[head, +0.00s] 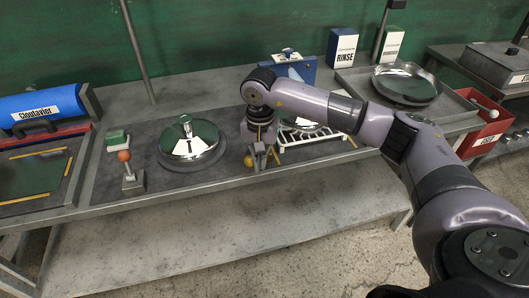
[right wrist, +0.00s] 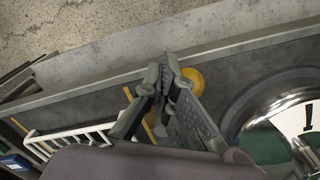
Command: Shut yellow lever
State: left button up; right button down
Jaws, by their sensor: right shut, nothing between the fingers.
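The yellow lever shows as a yellow ball knob (head: 249,161) near the bench's front edge, between the silver domed dish and the white rack. My right gripper (head: 258,164) points down right beside the knob, to its right in the head view. In the right wrist view the knob (right wrist: 194,80) lies just behind and right of the closed fingertips (right wrist: 168,62). The right gripper is shut and empty; I cannot tell whether it touches the knob. The lever's stem is hidden by the gripper. My left gripper is not in view.
The silver domed dish (head: 189,139) stands left of the gripper. An orange-knobbed lever (head: 124,156) with a green block stands farther left. The white rack (head: 312,134) is right, partly under my arm. A large pan (head: 406,84) sits at back right. The lower shelf (head: 220,225) is bare.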

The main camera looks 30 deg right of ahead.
aim_at(248, 157)
jog(key=shift+a, duration=0.1)
jog(key=shift+w+a, duration=0.35)
jog(key=shift+a, duration=0.2)
jog(key=shift+w+a+b, duration=0.1)
jog(key=shift+b, duration=0.25)
jog(key=shift+w+a, duration=0.4)
jog(key=shift+a, duration=0.05)
jog(key=shift+b, duration=0.3)
jog(key=shift+w+a, duration=0.15)
jog(key=shift+w, duration=0.05)
jog(key=shift+w+a, duration=0.3)
jog(key=shift+w, duration=0.05)
jog(key=shift+b, duration=0.3)
